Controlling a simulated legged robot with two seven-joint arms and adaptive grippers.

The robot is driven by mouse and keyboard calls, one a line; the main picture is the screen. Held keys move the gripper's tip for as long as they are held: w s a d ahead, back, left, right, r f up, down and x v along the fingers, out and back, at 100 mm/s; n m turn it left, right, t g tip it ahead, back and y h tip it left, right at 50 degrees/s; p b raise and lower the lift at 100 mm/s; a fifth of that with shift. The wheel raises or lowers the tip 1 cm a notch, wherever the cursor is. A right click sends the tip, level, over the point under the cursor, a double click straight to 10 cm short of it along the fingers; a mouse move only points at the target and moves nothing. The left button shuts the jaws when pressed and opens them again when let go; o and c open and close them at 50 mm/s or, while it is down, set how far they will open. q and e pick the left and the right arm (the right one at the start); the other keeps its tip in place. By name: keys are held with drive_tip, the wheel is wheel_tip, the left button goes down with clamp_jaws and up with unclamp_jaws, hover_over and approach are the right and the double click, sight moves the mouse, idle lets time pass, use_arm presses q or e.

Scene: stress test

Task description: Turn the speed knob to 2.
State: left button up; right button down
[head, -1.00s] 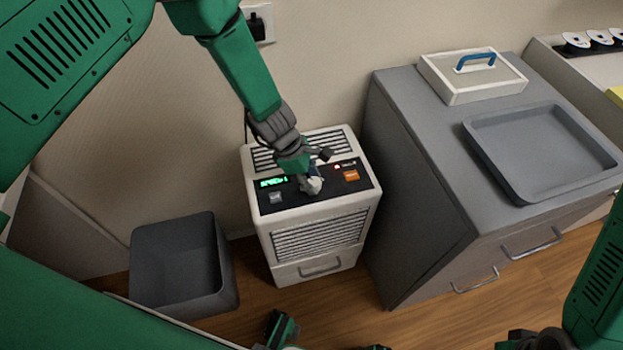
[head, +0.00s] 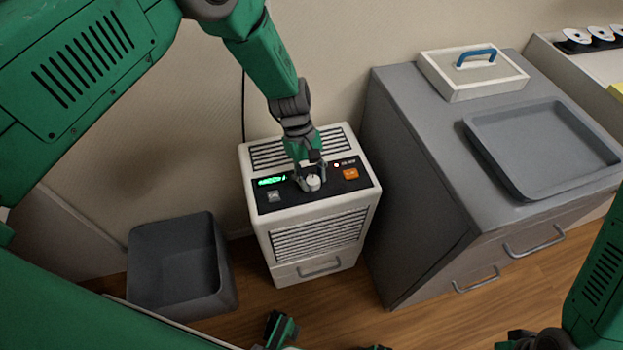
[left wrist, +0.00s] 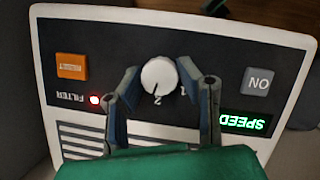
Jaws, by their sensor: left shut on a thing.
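The speed knob (left wrist: 159,77) is a round white dial on the black top panel of a white appliance (head: 315,240); it also shows in the head view (head: 313,182). My left gripper (head: 309,178) reaches down from above and is shut on the knob, with one finger on each side in the left wrist view (left wrist: 160,97). The dark mark on the knob points toward the printed 2. A 1 is printed beside it. The green display (left wrist: 246,122) reads SPEED; its digit is not legible. Dark and green parts at the bottom edge may be my right gripper, mostly cut off.
An orange filter button (left wrist: 71,65) with a red light and a grey ON button (left wrist: 258,81) flank the knob. A grey bin (head: 180,265) stands left. A grey cabinet (head: 415,190) on the right bears a tray (head: 508,178) and a white box (head: 473,85).

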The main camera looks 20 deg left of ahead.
use_arm(q)
drive_tip(key=shift+w+d+r+m+g, duration=0.1)
drive_tip(key=shift+d+m+g, duration=0.05)
drive_tip(key=shift+m, duration=0.4)
drive_tip(key=shift+d+r+m+g, duration=0.1)
drive_tip(key=shift+d+m+g, duration=0.05)
drive_tip(key=shift+m, duration=0.4)
drive_tip(key=o, duration=1.1)
drive_tip(key=shift+y, duration=0.3)
drive_tip(key=shift+f, duration=0.1)
drive_tip(key=v, duration=1.2)
drive_tip(key=shift+b, duration=0.3)
drive_tip(key=shift+o, duration=0.2)
